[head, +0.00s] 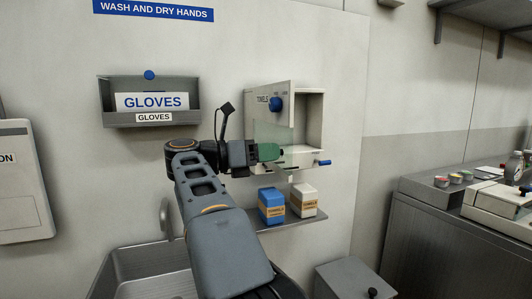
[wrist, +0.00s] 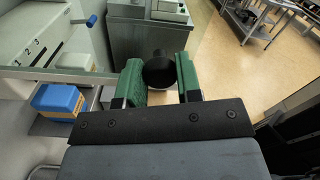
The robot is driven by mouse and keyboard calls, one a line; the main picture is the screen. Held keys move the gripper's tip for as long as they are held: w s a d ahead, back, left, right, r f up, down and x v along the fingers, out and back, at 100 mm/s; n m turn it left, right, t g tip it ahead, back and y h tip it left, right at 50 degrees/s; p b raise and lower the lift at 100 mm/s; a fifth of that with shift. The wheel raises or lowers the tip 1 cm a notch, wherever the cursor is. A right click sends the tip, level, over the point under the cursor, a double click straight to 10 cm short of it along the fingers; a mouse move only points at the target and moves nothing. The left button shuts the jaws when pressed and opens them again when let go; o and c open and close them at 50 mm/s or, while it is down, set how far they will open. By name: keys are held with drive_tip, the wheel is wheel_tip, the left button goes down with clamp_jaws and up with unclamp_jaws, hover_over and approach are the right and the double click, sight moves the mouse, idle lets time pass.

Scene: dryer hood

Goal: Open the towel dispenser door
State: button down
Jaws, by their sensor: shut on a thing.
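My gripper (head: 278,152) is in front of the dispenser. Its green fingers (wrist: 160,83) are shut on a dark round knob (wrist: 158,70) at the door's free end. The hinge is not clear.
A blue-handled lever (head: 322,163) sticks out at the dispenser's lower right. Blue (head: 271,206) and white (head: 303,200) boxes stand on a shelf below. A glove holder (head: 150,88) hangs at left, above a sink (head: 135,275). A steel counter (head: 425,215) stands at right.

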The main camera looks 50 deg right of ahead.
drive_tip(key=shift+r, duration=0.1)
idle(0.3)
drive_tip(key=c, duration=0.8)
unclamp_jaws()
drive_tip(key=shift+a, duration=0.1)
